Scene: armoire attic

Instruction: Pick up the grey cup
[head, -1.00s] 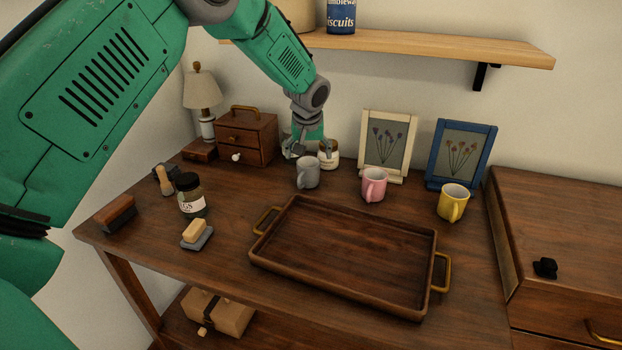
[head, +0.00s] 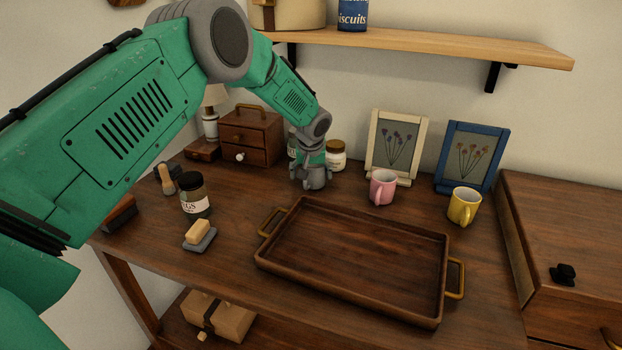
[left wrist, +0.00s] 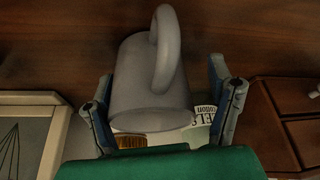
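The grey cup (left wrist: 150,85) shows in the left wrist view, with its handle toward the camera. In the head view the cup (head: 316,180) is mostly hidden behind my left gripper (head: 311,170). The left wrist view shows the two fingers of my left gripper (left wrist: 163,100) spread on either side of the cup. A gap shows between the cup and the right-hand finger; the left-hand finger is very close to the cup, and I cannot tell whether it touches. My right gripper is in neither view.
A pink mug (head: 383,187) and a yellow mug (head: 464,205) stand to the right. A jar (head: 336,155) is just behind the gripper. A small drawer box (head: 251,137) is to the left. An empty wooden tray (head: 355,262) lies in front. A shelf (head: 430,45) hangs above.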

